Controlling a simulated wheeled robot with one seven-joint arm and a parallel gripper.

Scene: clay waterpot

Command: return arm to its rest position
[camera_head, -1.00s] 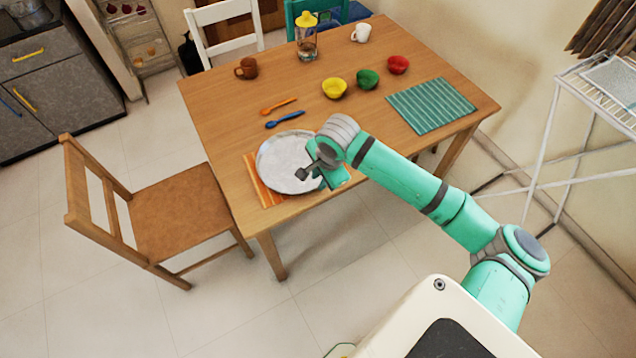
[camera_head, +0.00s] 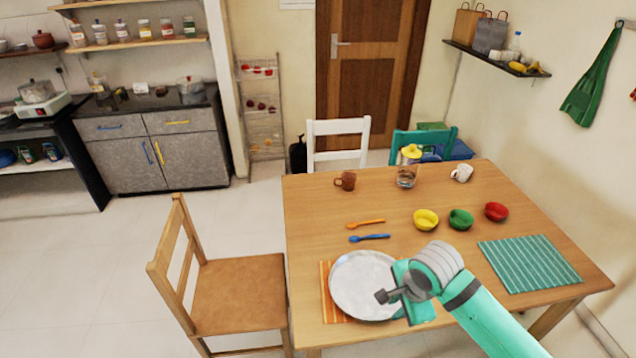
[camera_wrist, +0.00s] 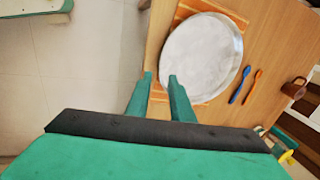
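My gripper (camera_wrist: 160,78) is open and empty; in the wrist view its two green fingers stand apart with nothing between them. In the head view my gripper (camera_head: 386,295) is over the near edge of the table (camera_head: 310,250), in front of the right part of a round metal plate (camera_head: 352,284). The plate lies on an orange striped placemat (camera_head: 328,300) and also shows beyond the fingers in the wrist view (camera_wrist: 205,55). My arm reaches in from the lower right.
An orange spoon (camera_head: 366,223) and a blue spoon (camera_head: 369,238) lie behind the plate. Yellow (camera_head: 425,220), green (camera_head: 460,219) and red (camera_head: 496,212) bowls stand farther right, by a teal placemat (camera_head: 530,265). A wooden chair (camera_head: 238,292) stands left of the table.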

